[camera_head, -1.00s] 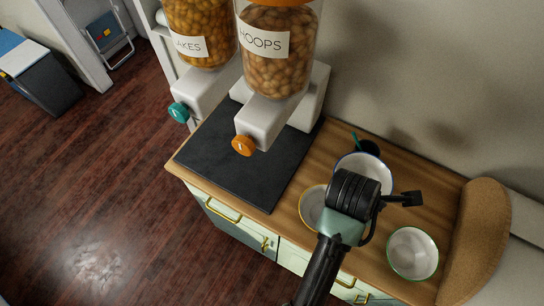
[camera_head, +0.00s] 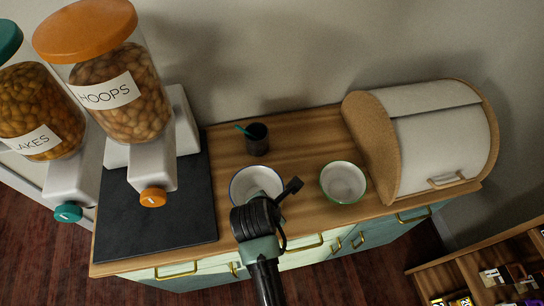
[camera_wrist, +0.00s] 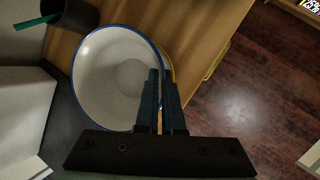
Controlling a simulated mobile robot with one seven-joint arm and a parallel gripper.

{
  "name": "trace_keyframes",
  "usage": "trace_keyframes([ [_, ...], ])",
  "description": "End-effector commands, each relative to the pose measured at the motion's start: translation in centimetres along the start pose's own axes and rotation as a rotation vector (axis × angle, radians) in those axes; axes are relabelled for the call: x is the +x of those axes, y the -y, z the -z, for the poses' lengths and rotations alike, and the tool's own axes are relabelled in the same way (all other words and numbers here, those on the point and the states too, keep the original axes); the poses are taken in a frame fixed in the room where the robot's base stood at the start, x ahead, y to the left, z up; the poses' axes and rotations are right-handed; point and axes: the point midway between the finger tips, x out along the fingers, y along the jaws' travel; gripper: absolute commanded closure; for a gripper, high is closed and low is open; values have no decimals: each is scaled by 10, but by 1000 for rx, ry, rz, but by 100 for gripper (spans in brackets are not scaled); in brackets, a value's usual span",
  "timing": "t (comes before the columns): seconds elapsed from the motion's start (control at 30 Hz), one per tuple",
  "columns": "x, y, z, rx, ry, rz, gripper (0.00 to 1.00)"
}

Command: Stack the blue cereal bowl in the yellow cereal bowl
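The blue cereal bowl (camera_head: 243,182), white with a blue rim, is near the front of the wooden counter. In the wrist view the blue bowl (camera_wrist: 100,75) fills the middle left. My gripper (camera_wrist: 160,76) has its fingers close together on either side of this bowl's right rim, and appears shut on it. In the head view my gripper (camera_head: 262,205) covers the bowl's near side. Only a thin strip of the yellow cereal bowl (camera_wrist: 171,68) shows past the blue rim in the wrist view; the blue bowl overlaps it. Whether they touch is unclear.
A green-rimmed bowl (camera_head: 343,183) stands to the right, beside a bread box (camera_head: 440,140). A black cup (camera_head: 257,140) with a teal utensil is behind. Cereal dispensers (camera_head: 135,120) stand on a dark mat (camera_head: 170,215) at left.

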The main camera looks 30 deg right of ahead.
Motion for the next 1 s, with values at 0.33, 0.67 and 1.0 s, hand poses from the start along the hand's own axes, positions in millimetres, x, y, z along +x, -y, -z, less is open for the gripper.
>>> trace_keyframes([
  [0.33, 20, 6, 8, 1, 2, -2, 100],
  [0.67, 26, 8, 10, 0, 2, -2, 100],
  [1.0, 32, 11, 14, -1, -2, 2, 84],
])
